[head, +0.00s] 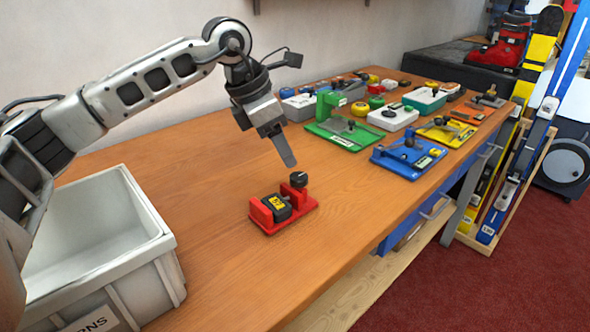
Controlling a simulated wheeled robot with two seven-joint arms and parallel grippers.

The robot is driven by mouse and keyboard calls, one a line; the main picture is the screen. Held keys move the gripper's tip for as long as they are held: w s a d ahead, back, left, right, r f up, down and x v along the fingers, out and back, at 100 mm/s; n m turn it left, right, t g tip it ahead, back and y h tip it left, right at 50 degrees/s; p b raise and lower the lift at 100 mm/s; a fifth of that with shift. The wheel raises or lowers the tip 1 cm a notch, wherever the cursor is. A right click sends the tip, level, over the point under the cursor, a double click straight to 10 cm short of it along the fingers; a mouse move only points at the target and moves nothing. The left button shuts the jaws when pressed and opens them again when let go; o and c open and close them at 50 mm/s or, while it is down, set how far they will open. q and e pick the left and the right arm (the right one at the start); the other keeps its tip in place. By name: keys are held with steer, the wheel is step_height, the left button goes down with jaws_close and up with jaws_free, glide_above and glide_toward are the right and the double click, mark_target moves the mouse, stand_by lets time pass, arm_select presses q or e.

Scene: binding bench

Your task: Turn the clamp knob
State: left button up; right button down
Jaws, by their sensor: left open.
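A small red clamp (289,214) stands on the wooden bench. A black block with a yellow label (277,207) sits between its jaws. The clamp's black knob (298,180) is at its back right end, on top of the red upright. My left gripper (286,158) is open and empty, pointing down just above and slightly left of the knob, apart from it. I see its fingers nearly edge-on, one mostly hiding the other. My right gripper is not in view.
A grey bin (150,250) stands at the front left. Green (345,137), blue (408,160) and yellow (446,132) fixture plates and several small parts fill the bench's far end. Skis lean beyond the right edge. The wood around the clamp is clear.

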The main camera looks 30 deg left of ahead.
mark_target(298, 176)
arm_select(q)
steer(key=x, duration=0.7)
steer(key=shift+w, duration=0.1)
steer(key=c, duration=1)
